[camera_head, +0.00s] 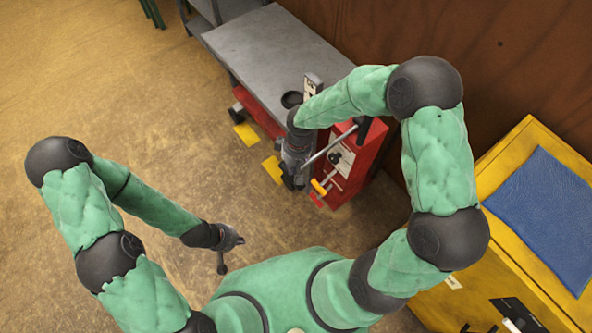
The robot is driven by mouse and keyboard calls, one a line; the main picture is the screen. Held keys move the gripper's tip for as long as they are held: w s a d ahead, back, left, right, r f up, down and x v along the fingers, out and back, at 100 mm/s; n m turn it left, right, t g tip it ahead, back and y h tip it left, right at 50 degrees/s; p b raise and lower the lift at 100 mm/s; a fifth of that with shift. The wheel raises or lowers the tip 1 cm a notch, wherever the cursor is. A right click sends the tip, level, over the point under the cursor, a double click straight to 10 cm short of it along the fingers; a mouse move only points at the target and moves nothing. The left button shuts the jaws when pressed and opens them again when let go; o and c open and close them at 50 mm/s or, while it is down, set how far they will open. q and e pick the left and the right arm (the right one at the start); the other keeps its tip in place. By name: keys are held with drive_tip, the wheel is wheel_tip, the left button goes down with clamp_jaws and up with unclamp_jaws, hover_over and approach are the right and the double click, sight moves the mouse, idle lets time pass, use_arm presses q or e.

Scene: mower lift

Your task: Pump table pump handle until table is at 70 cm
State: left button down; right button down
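The lift table has a flat grey top (270,62) and a red base (345,165). A thin silver rod (328,147), which looks like the pump handle, slants from the base's upper right down to my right gripper (291,182). That gripper overlaps the rod's lower end. Its fingers are dark and small, so I cannot tell whether they are closed on the rod. My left gripper (222,266) hangs over bare floor, left of and below the table, away from it and pointing down. Its fingers are seen edge-on, and their opening is unclear.
A short lever with a yellow grip (319,187) sticks out of the red base near my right gripper. A yellow cabinet with a blue mat (548,215) stands at the right. A brown wall (500,60) is behind. The floor at the left (100,80) is clear.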

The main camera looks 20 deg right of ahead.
drive_tip(key=r, duration=0.3)
drive_tip(key=shift+s+a+p, duration=0.15)
drive_tip(key=shift+a+p, duration=0.2)
drive_tip(key=shift+a+r, duration=0.1)
drive_tip(key=shift+r, duration=0.55)
